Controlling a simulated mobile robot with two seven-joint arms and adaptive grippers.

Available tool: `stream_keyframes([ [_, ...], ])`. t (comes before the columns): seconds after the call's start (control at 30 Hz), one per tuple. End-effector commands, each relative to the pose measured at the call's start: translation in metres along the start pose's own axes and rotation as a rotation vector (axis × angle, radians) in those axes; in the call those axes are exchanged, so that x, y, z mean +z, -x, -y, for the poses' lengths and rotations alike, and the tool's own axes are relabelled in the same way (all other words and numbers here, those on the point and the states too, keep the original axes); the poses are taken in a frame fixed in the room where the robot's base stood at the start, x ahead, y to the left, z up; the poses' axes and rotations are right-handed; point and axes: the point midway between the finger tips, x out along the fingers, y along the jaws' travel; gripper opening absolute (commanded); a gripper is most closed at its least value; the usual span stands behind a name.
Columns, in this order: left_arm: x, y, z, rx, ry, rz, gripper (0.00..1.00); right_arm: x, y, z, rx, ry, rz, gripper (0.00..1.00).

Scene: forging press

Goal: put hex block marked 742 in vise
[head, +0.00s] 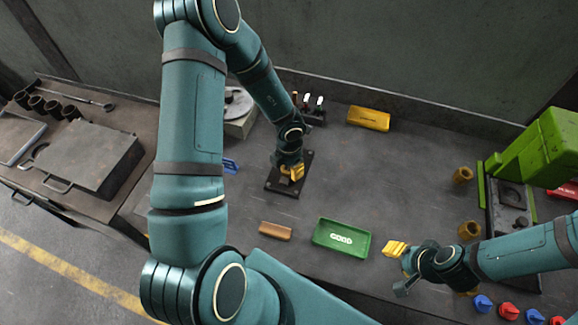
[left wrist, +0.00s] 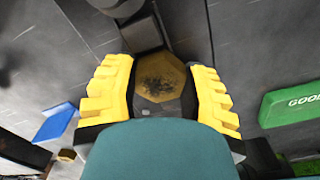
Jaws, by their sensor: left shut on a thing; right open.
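A brass-coloured hex block (left wrist: 160,80) with dark, unreadable marks on its top face sits between the yellow fingers of my left gripper (left wrist: 160,97) in the left wrist view. In the head view my left gripper (head: 292,173) is shut on it, low over a dark square base plate (head: 284,188) on the bench, which looks like the vise's base. The gripper hides most of the block and the vise jaws there. I cannot tell whether the block touches the vise. My right gripper (head: 396,267) is open and empty at the bench's front, right of the green tray.
A green GOOD tray (head: 341,252), a brown block (head: 275,231), a blue item (head: 231,165) and a yellow tray (head: 368,118) lie around. Brass pieces (head: 463,175) stand by the green press (head: 545,150). Red and blue knobs (head: 509,311) line the front right.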

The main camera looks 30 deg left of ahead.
Motion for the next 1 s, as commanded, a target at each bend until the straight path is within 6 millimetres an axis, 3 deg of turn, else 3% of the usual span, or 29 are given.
stream_keyframes([
  [0.37, 0.001, 0.000, 0.000, 0.000, -0.001, 0.002, 0.02, 0.000, 0.000, 0.000, 0.000, 0.000, 0.000, 0.47],
  [0.4, 0.001, 0.000, 0.000, 0.000, -0.001, 0.002, 0.58, 0.000, 0.000, 0.000, 0.000, 0.000, 0.000, 0.47],
  [0.47, 0.001, 0.000, 0.000, 0.000, -0.001, 0.002, 0.77, 0.000, 0.000, 0.000, 0.000, 0.000, 0.000, 0.47],
  [0.77, 0.000, 0.000, 0.000, -0.001, 0.000, 0.000, 0.77, 0.000, 0.000, 0.000, 0.000, 0.000, 0.000, 0.47],
  [1.0, 0.000, 0.010, 0.000, -0.001, 0.000, 0.000, 0.77, -0.002, 0.010, 0.004, 0.000, 0.000, 0.000, 0.47],
])
